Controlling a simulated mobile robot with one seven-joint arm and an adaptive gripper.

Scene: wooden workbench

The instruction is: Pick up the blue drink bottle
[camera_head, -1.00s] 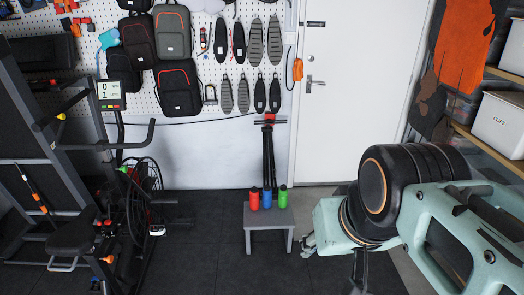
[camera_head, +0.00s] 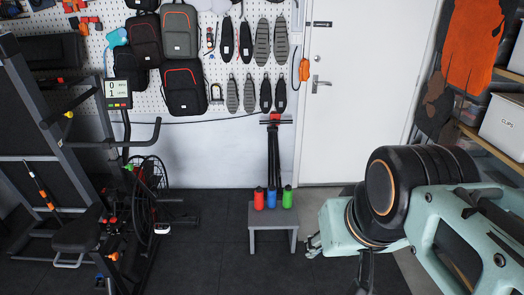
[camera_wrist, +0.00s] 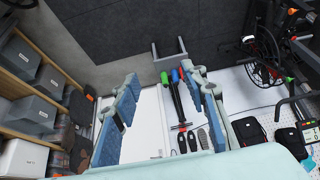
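The blue drink bottle (camera_head: 271,197) stands upright on a small grey stool (camera_head: 272,221), between a red bottle (camera_head: 258,199) and a green bottle (camera_head: 287,197). My gripper (camera_head: 313,243) shows only in part at the right of the stool, apart from the bottles. In the wrist view my gripper (camera_wrist: 162,84) has its two blue-padded fingers spread wide with nothing held. Between them, farther off, I see the blue bottle (camera_wrist: 175,76), with the green bottle (camera_wrist: 164,78) to its left.
An exercise bike (camera_head: 140,200) stands left of the stool. A black and red upright stand (camera_head: 274,150) is behind it by the wall. A white door (camera_head: 350,110) is at the back, and shelves with boxes (camera_head: 503,125) are at the right. Dark floor around the stool is clear.

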